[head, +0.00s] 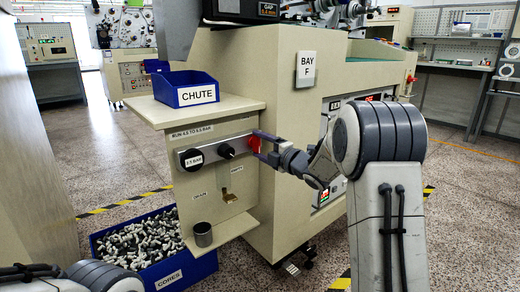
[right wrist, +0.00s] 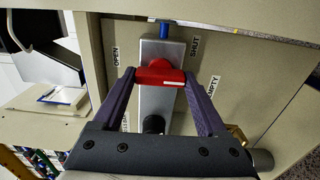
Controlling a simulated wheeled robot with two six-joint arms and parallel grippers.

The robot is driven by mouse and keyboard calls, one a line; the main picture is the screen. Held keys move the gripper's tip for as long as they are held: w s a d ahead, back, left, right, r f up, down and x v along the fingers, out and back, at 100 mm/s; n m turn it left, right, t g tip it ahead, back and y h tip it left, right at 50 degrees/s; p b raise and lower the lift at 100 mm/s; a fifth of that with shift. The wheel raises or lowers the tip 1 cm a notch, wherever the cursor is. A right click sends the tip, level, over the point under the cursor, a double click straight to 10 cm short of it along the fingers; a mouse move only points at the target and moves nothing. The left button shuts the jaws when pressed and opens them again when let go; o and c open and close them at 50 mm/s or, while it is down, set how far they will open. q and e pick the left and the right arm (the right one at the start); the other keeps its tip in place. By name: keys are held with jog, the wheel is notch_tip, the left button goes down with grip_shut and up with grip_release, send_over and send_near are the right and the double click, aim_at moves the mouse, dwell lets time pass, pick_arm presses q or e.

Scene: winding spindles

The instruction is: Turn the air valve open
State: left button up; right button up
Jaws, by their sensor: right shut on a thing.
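The red air valve handle (head: 254,144) is at the right end of a grey metal bar (head: 216,149) on the cream machine panel. In the right wrist view the handle (right wrist: 159,73) lies crosswise to the bar, with a white stripe along its lower right edge. An OPEN label (right wrist: 116,57) is to its left and a SHUT label (right wrist: 195,46) to its upper right. My right gripper (head: 263,148) is shut on the handle, one finger at each end; its fingers also show in the right wrist view (right wrist: 160,82). My left gripper is out of view.
A black gauge (head: 191,159) and black knob (head: 226,151) sit on the bar. A blue CHUTE bin (head: 185,88) stands on the shelf above. A blue CORES crate (head: 186,267) is on the floor below. A dark metal cup (head: 202,235) stands on the lower ledge.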

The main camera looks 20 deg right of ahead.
dwell(0.3)
jog(key=o, duration=1.3)
jog(key=p+v, duration=0.3)
jog(key=v, duration=0.7)
jog(key=shift+s, duration=0.25)
jog(key=shift+d, duration=0.1)
